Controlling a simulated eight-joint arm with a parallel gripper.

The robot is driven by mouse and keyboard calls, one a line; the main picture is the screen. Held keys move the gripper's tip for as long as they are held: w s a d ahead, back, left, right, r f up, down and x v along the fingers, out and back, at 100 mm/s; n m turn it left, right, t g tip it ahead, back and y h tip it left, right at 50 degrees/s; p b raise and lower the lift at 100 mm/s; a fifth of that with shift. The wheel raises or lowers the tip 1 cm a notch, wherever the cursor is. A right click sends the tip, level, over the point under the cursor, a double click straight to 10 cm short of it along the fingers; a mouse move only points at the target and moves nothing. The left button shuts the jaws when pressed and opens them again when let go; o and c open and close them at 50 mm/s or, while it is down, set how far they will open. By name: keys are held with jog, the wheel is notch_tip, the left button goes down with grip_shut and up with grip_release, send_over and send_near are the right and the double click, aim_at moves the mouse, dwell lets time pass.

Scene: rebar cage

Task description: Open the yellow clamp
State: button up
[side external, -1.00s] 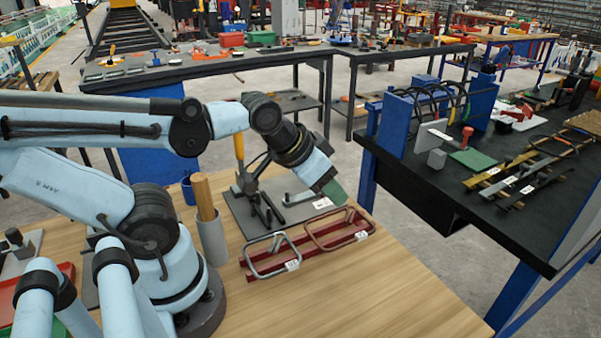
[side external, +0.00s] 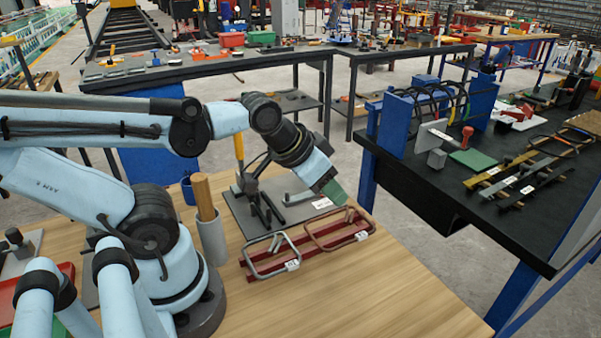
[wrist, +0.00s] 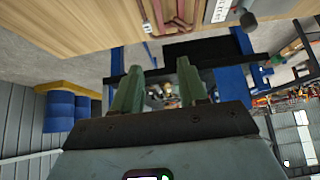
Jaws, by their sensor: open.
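The yellow clamp shows in the side external view as an upright yellow handle (side external: 239,150) above a dark clamp body (side external: 247,183). It stands at the back left of a grey base plate (side external: 268,205) on the wooden table. My gripper (side external: 335,191) is to the right of the clamp, above the right side of the plate, and apart from the handle. In the wrist view my gripper (wrist: 161,88) has its two green fingers spread with nothing between them. I cannot make out the yellow handle in the wrist view.
A red rack with metal stirrups (side external: 305,243) lies in front of the plate. A grey cup holding wooden rods (side external: 212,238) stands left of it, and a blue cup (side external: 188,190) behind. A black bench (side external: 420,180) stands right. The table's front right is clear.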

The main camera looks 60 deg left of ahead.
jog(key=shift+o, duration=0.6)
jog(key=shift+a, duration=0.1)
jog(key=n+g+y, duration=0.4)
jog(key=n+g, duration=0.4)
jog(key=n, duration=1.2)
send_near(237, 142)
jog(key=shift+y, duration=0.3)
jog(key=shift+w+a+x, duration=0.1)
jog(key=shift+w+x, duration=0.05)
jog(key=shift+x, duration=2.75)
jog(key=shift+w+a+x, duration=0.1)
jog(key=shift+w+x, duration=0.05)
jog(key=shift+x, duration=2.7)
jog(key=shift+r, duration=0.1)
jog(key=shift+c, duration=0.2)
grip_shut()
